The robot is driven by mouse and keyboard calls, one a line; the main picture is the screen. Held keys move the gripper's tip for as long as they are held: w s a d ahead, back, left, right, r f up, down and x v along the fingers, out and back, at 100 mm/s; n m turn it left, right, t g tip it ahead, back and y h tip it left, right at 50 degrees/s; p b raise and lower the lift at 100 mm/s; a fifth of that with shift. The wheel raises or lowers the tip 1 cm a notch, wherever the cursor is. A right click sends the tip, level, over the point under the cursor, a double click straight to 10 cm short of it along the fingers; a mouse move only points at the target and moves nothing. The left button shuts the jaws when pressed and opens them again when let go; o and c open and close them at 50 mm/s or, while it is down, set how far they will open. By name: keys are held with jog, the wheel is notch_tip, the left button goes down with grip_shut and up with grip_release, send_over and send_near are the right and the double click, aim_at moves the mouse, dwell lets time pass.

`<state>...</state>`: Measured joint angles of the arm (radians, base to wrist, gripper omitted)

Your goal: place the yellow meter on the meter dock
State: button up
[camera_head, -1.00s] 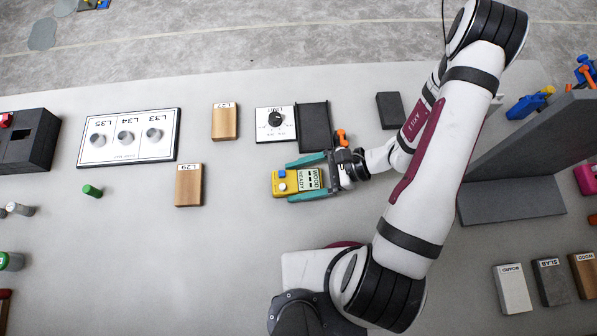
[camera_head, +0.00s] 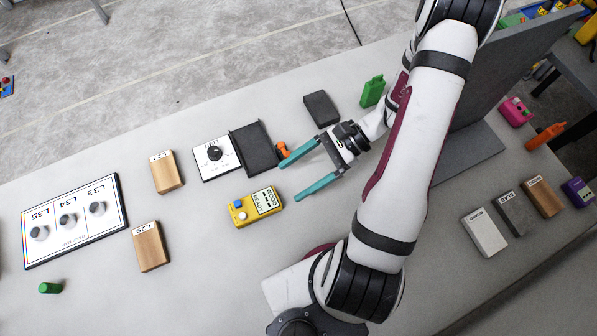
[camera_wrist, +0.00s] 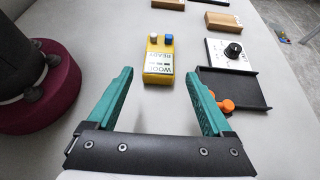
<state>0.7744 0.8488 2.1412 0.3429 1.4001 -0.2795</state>
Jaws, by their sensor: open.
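The yellow meter (camera_head: 256,206) lies on the grey table with its "WOOD READY" screen up and a blue and a white button. It also shows in the wrist view (camera_wrist: 158,62), just beyond the fingertips. My gripper (camera_head: 291,180) has teal fingers, spread wide and empty, to the right of the meter and apart from it. It also shows in the wrist view (camera_wrist: 159,76). A dark, shallow, rimmed tray, which looks like the meter dock (camera_head: 254,148), is empty and lies above the meter in the head view. It shows at right in the wrist view (camera_wrist: 235,88).
An orange piece (camera_head: 282,150) is close to my upper finger, beside the tray. A white dial box (camera_head: 217,157) adjoins the tray. Wooden blocks (camera_head: 166,172) lie to the left. A grey upright panel (camera_head: 490,75) stands at right. The table below the meter is clear.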

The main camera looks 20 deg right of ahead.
jog(key=shift+d+r, duration=0.15)
jog(key=shift+r+n, duration=0.3)
jog(key=shift+r, duration=0.05)
jog(key=s+a+r+n+g+h, duration=0.2)
jog(key=a+r+n+g+h, duration=0.1)
jog(key=r, duration=0.6)
jog(key=a+n+h, duration=0.1)
jog(key=n+h, duration=0.1)
jog(key=n, duration=0.1)
jog(key=shift+s+a+r, duration=0.15)
jog(key=shift+s, duration=0.25)
jog(key=shift+o, duration=0.2)
jog(key=s+a+r+n+t+h, duration=0.2)
jog(key=s+r+n+h, duration=0.3)
jog(key=s, duration=0.1)
jog(key=shift+s+r+n+t, duration=0.3)
jog(key=shift+s+r, duration=0.05)
jog(key=shift+r, duration=0.05)
jog(key=shift+o, duration=1)
jog(key=shift+s+d+h, duration=0.1)
jog(key=shift+s+h, duration=0.05)
jog(key=shift+h, duration=0.15)
